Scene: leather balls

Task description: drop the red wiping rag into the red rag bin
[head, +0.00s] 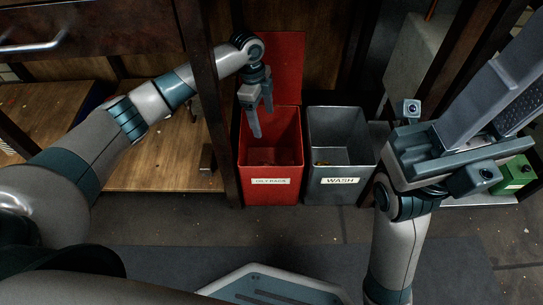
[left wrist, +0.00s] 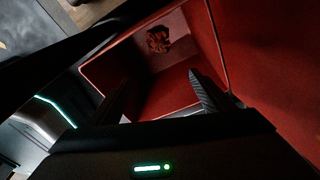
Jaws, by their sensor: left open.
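The red rag bin (head: 270,181) stands open on the floor, its lid raised behind it and a white label on its front. My left gripper (head: 262,122) points down over its mouth, open and empty. In the left wrist view the gripper (left wrist: 163,92) has its fingers apart above the red bin (left wrist: 216,40). A crumpled red rag (left wrist: 158,40) lies on the bin floor, apart from the fingers. In the head view the bin's inside is dark and the rag is hard to make out. My right gripper (head: 492,98) is raised close to the camera at the right.
A grey bin (head: 341,186) labelled WASH stands right beside the red one, with something small inside. A dark wooden post (head: 212,100) stands close left of the red bin. A wooden shelf (head: 160,165) is farther left. A green box (head: 516,174) is at the right.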

